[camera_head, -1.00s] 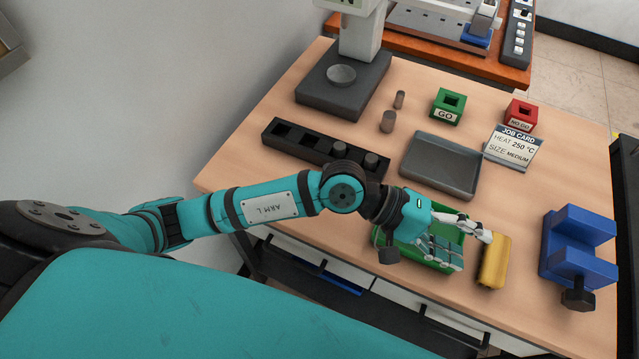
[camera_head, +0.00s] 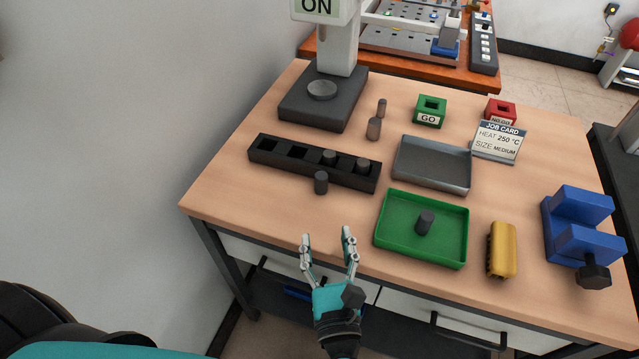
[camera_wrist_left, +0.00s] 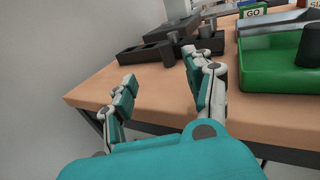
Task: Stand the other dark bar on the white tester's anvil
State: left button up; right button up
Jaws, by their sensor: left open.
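The white tester (camera_head: 338,45) stands at the back left on a dark base; its round grey anvil (camera_head: 322,89) is bare. A dark bar (camera_head: 321,183) stands upright on the table just in front of the black rack (camera_head: 262,160). Another dark bar (camera_head: 425,222) is in the green tray (camera_head: 400,252). Two more dark bars (camera_head: 330,157) (camera_head: 363,164) sit in the rack's right-hand slots. My left gripper (camera_head: 327,236) is open and empty at the table's front edge, in front of the standing bar. My right gripper is not in view.
Two brownish pegs (camera_head: 373,128) (camera_head: 381,107) stand right of the tester. A grey tray (camera_head: 432,163), green GO block (camera_head: 430,112), red NO-GO block (camera_head: 500,112), job card (camera_head: 498,141), yellow piece (camera_head: 502,250) and blue vise (camera_head: 580,230) occupy the right. The table's front left is clear.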

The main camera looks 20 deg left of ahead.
pick_arm(q)
jog(key=p, duration=0.1)
send_near(322, 181)
jog(key=x, duration=0.4)
jog(key=shift+a+r, duration=0.2)
jog(key=shift+a, duration=0.2)
jog(key=shift+d+f+p+x, duration=0.2)
jog(key=shift+p+x, duration=0.1)
jog(key=shift+x, duration=1.1)
jog(key=shift+d+f+p+x, duration=0.15)
jog(key=shift+p+x, duration=0.1)
jog(key=shift+x, duration=1.1)
jog(key=shift+w+r, duration=0.1)
jog(key=shift+w, duration=0.05)
jog(key=shift+r, duration=0.1)
grip_shut()
